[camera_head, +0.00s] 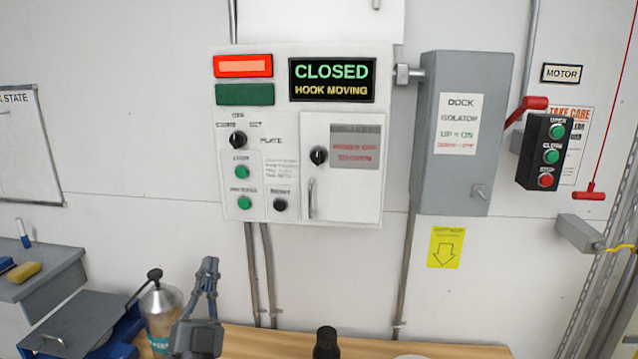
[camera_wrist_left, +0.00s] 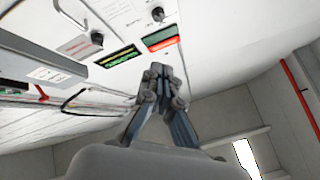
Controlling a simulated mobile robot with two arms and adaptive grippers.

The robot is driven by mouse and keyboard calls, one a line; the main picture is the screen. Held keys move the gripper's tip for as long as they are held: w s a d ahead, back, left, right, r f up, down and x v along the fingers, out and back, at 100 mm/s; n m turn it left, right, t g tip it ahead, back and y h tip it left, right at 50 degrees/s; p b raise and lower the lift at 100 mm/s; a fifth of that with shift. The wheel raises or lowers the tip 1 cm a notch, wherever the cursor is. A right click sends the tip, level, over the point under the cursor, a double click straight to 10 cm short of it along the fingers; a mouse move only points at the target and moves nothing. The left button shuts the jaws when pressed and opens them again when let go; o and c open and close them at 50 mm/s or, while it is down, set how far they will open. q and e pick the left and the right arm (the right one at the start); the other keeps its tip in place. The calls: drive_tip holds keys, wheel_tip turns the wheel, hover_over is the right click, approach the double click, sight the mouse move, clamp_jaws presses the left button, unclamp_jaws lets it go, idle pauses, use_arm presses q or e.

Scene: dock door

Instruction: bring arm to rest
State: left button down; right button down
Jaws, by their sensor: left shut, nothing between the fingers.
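My left gripper (camera_head: 209,268) is shut and empty. In the head view it points up at the lower left, in front of the wall and below the control panel (camera_head: 287,215). In the left wrist view my gripper (camera_wrist_left: 158,72) shows its fingertips together, with the panel (camera_wrist_left: 80,15) beyond them. It appears apart from the panel. The panel's display (camera_head: 332,80) reads CLOSED, HOOK MOVING, and its red lamp (camera_head: 243,66) is lit above a dark green one. My right gripper is not in view.
A grey dock isolator box (camera_head: 460,140) with a red handle (camera_head: 530,106) is right of the panel. A button station (camera_head: 542,152) hangs farther right. Below, a wooden bench (camera_head: 440,349) holds a metal can (camera_head: 160,310) beside my gripper and a black-topped object (camera_head: 326,343).

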use_arm(q)
drive_tip(key=s+d+f+n+g, duration=0.1)
drive_tip(key=s+f+g, duration=0.25)
drive_tip(key=f, duration=0.45)
drive_tip(key=s+d+f+g+h, duration=0.1)
drive_tip(key=s+f+g, duration=0.1)
drive_tip(key=f+g, duration=0.45)
drive_tip(key=s+d+f+n+g, duration=0.1)
drive_tip(key=s+f+g, duration=0.2)
drive_tip(key=f, duration=0.6)
drive_tip(key=s+a+f+n+g+y, duration=0.15)
drive_tip(key=s+f+g, duration=0.35)
drive_tip(key=s, duration=0.6)
drive_tip(key=s+a+f+n+g+y, duration=0.1)
drive_tip(key=s+a+f+n+g, duration=0.3)
drive_tip(key=s, duration=0.8)
wheel_tip(320, 180, down, 28)
drive_tip(key=s+d+f+m+g, duration=0.1)
drive_tip(key=m+g, duration=0.1)
drive_tip(key=s+a+f+g+b, duration=0.1)
drive_tip(key=s+a+f, duration=0.1)
drive_tip(key=s+f, duration=1.3)
drive_tip(key=shift+s+a+f, duration=0.35)
drive_tip(key=shift+s, duration=0.6)
